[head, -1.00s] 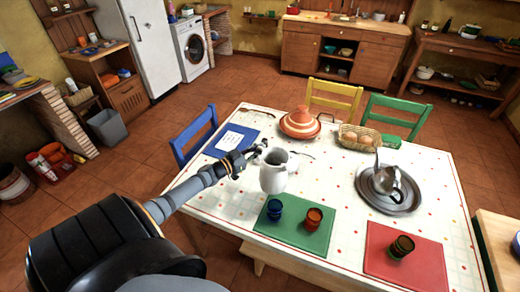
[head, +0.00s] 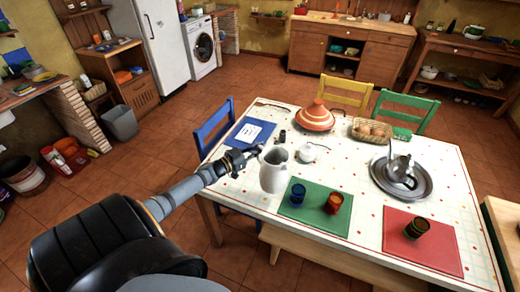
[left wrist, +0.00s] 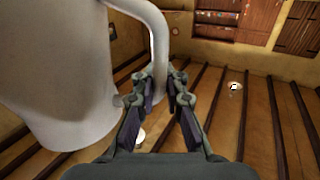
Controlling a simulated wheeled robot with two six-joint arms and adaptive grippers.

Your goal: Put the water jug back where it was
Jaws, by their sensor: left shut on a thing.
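The water jug, a pale grey-white pitcher (head: 273,172), shows upright in the middle of the head view, over the near left part of the table (head: 368,165). It also fills the left side of the left wrist view (left wrist: 60,75). My left gripper (head: 254,152) is at the jug's left side. In the left wrist view its fingers (left wrist: 161,92) are shut on the jug's handle (left wrist: 157,40). I cannot tell whether the jug's base touches the tabletop. My right gripper is out of view.
Around the jug are a green mat (head: 302,223) with blue and red cups, a small white lidded pot (head: 311,153), a blue mat (head: 235,143) and a tagine (head: 315,117). A metal tray (head: 382,188), egg basket (head: 358,135) and red mat (head: 400,254) lie farther right.

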